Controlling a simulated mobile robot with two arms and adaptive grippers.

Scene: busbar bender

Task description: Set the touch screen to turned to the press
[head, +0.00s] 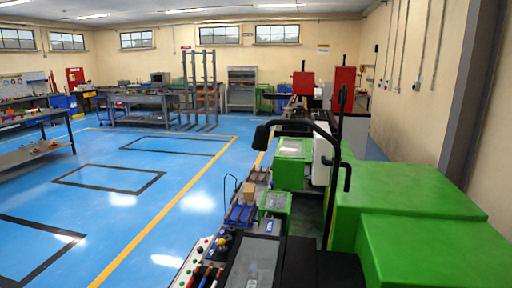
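A dark-framed flat panel with a grey face, which looks like the touch screen (252,263), is at the bottom edge of the head view and is cut off there. Its face is seen at a steep slant from above, and I cannot tell exactly which way it is turned. The machine that looks like the press (410,220) has large green covers and fills the lower right. Neither of my grippers is in view.
A control panel with coloured buttons (203,246) lies left of the screen. A black curved tube (310,126) with a lamp-like head rises behind it. Green boxes (290,165) stand along the machine. The blue floor (130,205) at left is open; workbenches (145,105) stand farther back.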

